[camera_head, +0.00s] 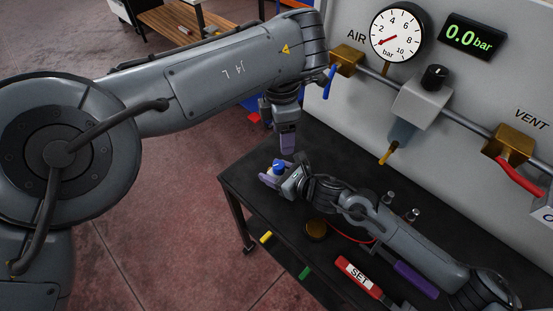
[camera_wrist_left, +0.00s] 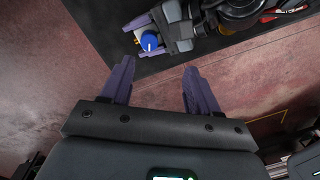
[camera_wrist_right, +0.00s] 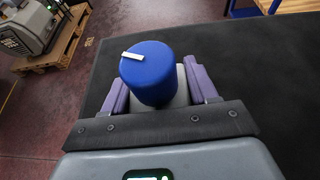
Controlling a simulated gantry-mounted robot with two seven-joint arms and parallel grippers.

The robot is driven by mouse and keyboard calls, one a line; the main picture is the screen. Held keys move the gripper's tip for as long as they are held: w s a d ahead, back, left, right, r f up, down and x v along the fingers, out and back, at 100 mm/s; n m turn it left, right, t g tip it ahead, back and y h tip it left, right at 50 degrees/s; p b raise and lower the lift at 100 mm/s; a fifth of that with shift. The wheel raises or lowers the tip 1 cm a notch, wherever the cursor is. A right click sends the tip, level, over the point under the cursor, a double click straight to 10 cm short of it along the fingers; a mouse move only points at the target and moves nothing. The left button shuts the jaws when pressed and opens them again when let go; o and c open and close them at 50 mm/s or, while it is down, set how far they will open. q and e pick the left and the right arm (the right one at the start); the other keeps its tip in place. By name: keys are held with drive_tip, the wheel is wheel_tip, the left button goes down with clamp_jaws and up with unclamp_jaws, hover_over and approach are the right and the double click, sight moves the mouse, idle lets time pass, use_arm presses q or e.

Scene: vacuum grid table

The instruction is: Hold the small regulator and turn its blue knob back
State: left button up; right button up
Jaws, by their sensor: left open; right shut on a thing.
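The small regulator has a blue knob (camera_wrist_right: 148,75) with a white mark on top, above a grey body (camera_wrist_right: 180,92). My right gripper (camera_head: 275,176) is shut on the regulator body and holds it near the left end of the black table. The blue knob (camera_head: 279,165) stands up between its purple fingers. In the left wrist view the knob (camera_wrist_left: 150,42) faces the camera, with its white mark visible. My left gripper (camera_head: 287,150) is above and slightly right of the knob in the head view. Its fingers (camera_wrist_left: 158,85) are open and empty, apart from the knob.
The black table (camera_head: 245,190) has a clear left end. A round brass piece (camera_head: 316,229), small metal cylinders and a red SET tag (camera_head: 358,276) lie further right. The back panel carries a gauge (camera_head: 397,36), a 0.0 bar display (camera_head: 468,35), and a blue-handled valve (camera_head: 347,60).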

sight(277, 163)
use_arm(q)
drive_tip(key=w+a+f+n+g+h, duration=0.1)
drive_tip(key=w+a+n, duration=0.15)
drive_tip(key=n, duration=1.05)
drive_tip(key=w+a+f+n+g+h, duration=0.1)
drive_tip(key=w+a+n+h, duration=0.15)
drive_tip(key=n, duration=0.95)
drive_tip(key=shift+y, duration=0.35)
drive_tip(key=x, duration=0.8)
drive_tip(key=s+x, duration=0.1)
drive_tip(key=x, duration=0.3)
drive_tip(key=shift+r, duration=0.1)
drive_tip(key=shift+c, duration=0.2)
